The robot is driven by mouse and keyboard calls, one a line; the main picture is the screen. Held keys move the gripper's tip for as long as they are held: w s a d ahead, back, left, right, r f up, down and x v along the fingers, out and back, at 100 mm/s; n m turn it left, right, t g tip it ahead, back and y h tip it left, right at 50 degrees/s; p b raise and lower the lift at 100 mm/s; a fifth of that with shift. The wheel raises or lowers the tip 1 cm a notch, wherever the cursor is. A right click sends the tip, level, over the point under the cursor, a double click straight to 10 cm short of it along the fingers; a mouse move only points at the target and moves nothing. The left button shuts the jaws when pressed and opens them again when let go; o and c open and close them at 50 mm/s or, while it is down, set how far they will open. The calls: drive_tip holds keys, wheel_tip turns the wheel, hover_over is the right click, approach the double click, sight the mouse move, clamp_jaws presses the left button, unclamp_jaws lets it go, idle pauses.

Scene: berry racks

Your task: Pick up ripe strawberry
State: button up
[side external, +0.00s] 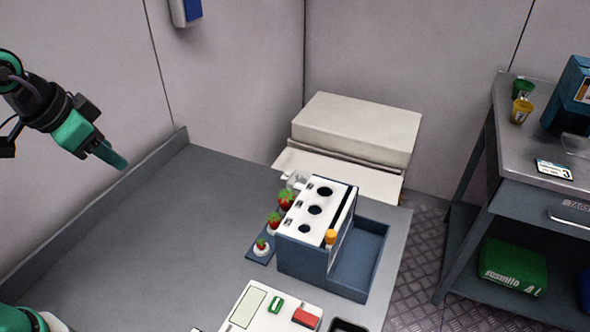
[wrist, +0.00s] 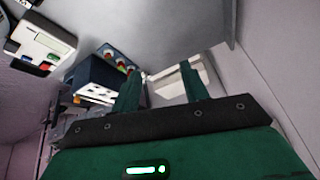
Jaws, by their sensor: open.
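Three red strawberries with green tops sit in a row along the left side of a blue and white rack (side external: 303,262). The largest strawberry (side external: 286,199) is at the back, a middle one (side external: 274,220) is between, and the smallest strawberry (side external: 261,245) is at the front. They also show small in the wrist view, beside the rack (wrist: 95,75). I cannot tell their ripeness apart. My gripper (side external: 122,166) is at the upper left, above the table and far from the berries. In the wrist view its two green fingers (wrist: 160,85) are apart with nothing between them.
The rack's white top has several dark round holes, and a blue bin (side external: 372,245) adjoins it on the right. A white device (side external: 270,308) with green and red parts lies in front. A white box (side external: 356,128) stands behind. The left of the grey table (side external: 150,240) is clear.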

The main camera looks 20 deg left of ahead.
drive_tip(key=w+d+f+m, duration=0.2)
drive_tip(key=w+d+m, duration=0.15)
drive_tip(key=w, duration=0.35)
drive_tip(key=m+g+h, duration=0.1)
drive_tip(key=m, duration=0.8)
approach(283, 197)
drive_tip(key=w+f, duration=0.1)
drive_tip(key=shift+w+d+f, duration=0.15)
drive_tip(key=shift+w+f, duration=0.1)
drive_tip(key=shift+f, duration=0.1)
drive_tip(key=shift+f, duration=0.1)
drive_tip(key=shift+x, duration=1.25)
drive_tip(key=shift+s+x, duration=0.15)
drive_tip(key=shift+x, duration=1.1)
drive_tip(key=shift+s+x, duration=0.1)
drive_tip(key=shift+x, duration=1.2)
drive_tip(key=shift+f, duration=0.1)
drive_tip(key=shift+c, duration=0.5)
